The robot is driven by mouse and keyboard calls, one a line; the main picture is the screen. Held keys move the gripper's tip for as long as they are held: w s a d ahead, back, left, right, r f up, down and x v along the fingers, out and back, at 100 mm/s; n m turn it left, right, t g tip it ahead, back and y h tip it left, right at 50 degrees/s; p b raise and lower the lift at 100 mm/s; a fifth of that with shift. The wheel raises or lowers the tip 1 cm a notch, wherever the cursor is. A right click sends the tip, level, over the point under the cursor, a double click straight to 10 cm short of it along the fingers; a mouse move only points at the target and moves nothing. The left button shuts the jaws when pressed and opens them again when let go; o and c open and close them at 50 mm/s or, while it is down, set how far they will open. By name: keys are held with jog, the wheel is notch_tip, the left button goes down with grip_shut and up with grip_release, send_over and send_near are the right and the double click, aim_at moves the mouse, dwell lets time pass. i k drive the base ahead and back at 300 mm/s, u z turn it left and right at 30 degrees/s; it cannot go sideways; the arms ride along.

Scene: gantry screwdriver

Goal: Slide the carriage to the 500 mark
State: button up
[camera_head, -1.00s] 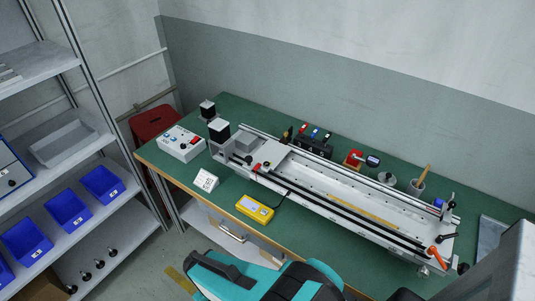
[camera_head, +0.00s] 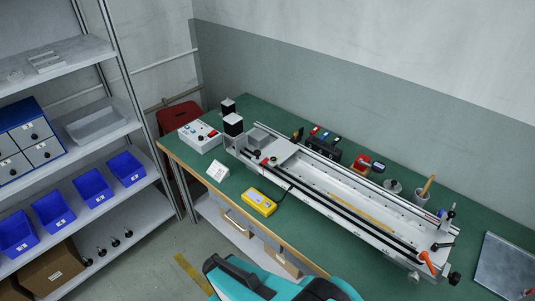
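The gantry (camera_head: 322,209) is a long grey rail frame lying along the green bench. Its carriage (camera_head: 282,148) appears as a light grey plate across the rails near the left end, with small red and green spots on its front side. A yellow strip (camera_head: 361,213), perhaps the scale, lies along the frame's right half; its marks are too small to read, so I cannot see the 500 mark. An orange-red lever (camera_head: 427,261) is at the right end. My gripper is not in view.
A shelf with blue bins (camera_head: 97,187) stands left. Floor shows between shelf and bench.

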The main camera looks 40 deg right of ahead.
aim_at(279, 152)
jog(key=k, duration=1.3)
jog(key=u, duration=0.6)
jog(key=i, duration=0.85)
jog(key=u, duration=0.25)
